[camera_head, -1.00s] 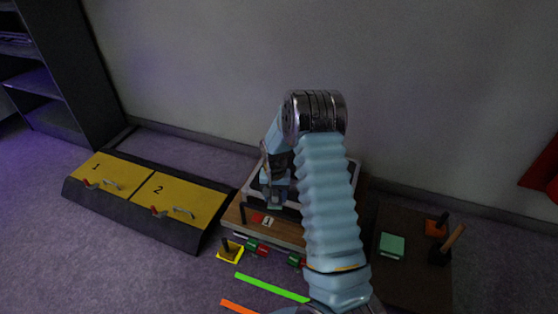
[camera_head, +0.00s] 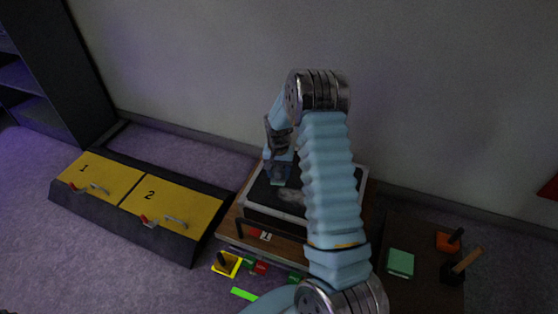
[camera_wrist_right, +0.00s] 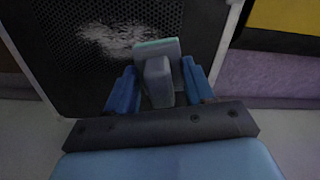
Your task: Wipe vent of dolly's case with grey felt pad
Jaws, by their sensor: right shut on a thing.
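The dolly (camera_head: 237,217) carries a black case with pale metal edges (camera_head: 356,178). The dark perforated vent (camera_head: 262,195) on the case also shows in the wrist view (camera_wrist_right: 70,75), with a whitish dusty patch (camera_wrist_right: 112,38) left of the pad. My right gripper (camera_head: 278,178) is over the vent's far-left part. In the wrist view my right gripper (camera_wrist_right: 158,88) is shut on the handle of a grey pad (camera_wrist_right: 173,72) with a greenish edge. The pad is at or just above the mesh; contact is unclear. My arm hides part of the case. My left gripper is not seen.
A low dark unit with yellow panels (camera_head: 180,208) stands left. A dark surface at right holds a green block (camera_head: 400,262), an orange pad (camera_head: 445,242) and a wooden-handled tool (camera_head: 463,264). A yellow pad (camera_head: 227,264) lies in front. The wall is behind.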

